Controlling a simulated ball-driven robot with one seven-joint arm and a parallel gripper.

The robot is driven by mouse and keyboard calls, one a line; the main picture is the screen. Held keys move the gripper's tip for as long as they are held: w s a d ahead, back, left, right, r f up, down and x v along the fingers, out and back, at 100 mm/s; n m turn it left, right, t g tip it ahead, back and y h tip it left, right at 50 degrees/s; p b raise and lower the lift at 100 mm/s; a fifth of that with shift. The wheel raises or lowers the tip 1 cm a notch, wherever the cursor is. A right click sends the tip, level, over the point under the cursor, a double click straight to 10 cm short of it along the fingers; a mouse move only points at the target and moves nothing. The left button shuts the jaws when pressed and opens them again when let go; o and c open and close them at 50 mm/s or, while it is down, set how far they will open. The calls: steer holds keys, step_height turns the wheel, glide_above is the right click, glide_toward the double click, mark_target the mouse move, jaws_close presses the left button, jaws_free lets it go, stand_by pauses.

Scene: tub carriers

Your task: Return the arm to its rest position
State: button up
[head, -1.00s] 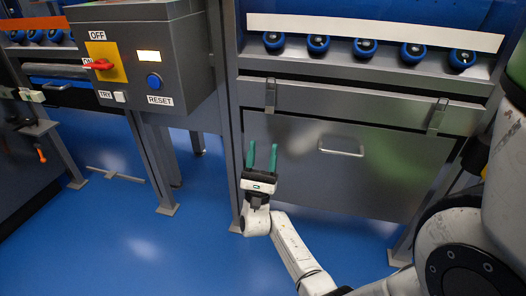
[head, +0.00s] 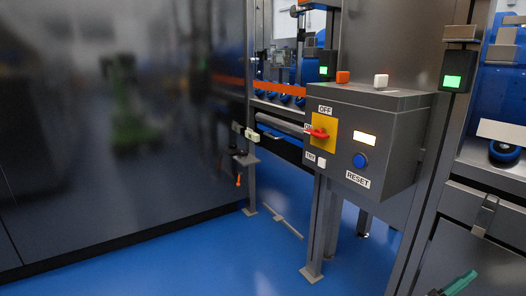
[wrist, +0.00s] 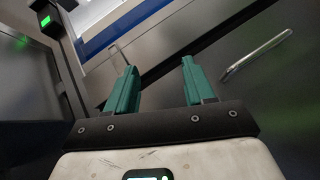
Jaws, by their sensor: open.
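In the wrist view my gripper (wrist: 160,88) has its two green fingers wide apart, with nothing between them. It faces a dark metal panel with a bar handle (wrist: 256,54), and the fingers appear apart from the handle. In the head view only a green finger (head: 459,283) shows at the bottom right edge. The rest of my arm is out of that view.
A grey control box (head: 385,125) with a red switch (head: 318,133) on a yellow plate and a blue RESET button (head: 360,160) stands on posts. A dark glossy wall (head: 120,120) fills the left. Blue floor (head: 200,265) is open in front.

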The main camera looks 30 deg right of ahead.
steer(key=s+a+f+m+t+y+p, duration=0.2)
steer(key=s+a+f+m+t+y, duration=0.3)
steer(key=s+f+m+y, duration=0.55)
steer(key=w+a+f+n+t+y, duration=0.1)
steer(key=w+a+f+t+y, duration=0.15)
steer(key=a+y, duration=0.35)
steer(key=w+a+f+n+t+y+p, duration=0.1)
steer(key=a+f+y, duration=0.3)
steer(key=a, duration=0.5)
steer(key=w+a+f+n+t+y, duration=0.1)
steer(key=a+f+n+t+y, duration=0.2)
steer(key=a, duration=0.4)
step_height(320, 180, up, 38)
steer(key=a+m+y+p, duration=0.1)
steer(key=y+p, duration=0.1)
steer(key=p, duration=3.6)
steer(key=shift+g, duration=0.35)
steer(key=shift+r, duration=0.1)
steer(key=shift+c, duration=0.4)
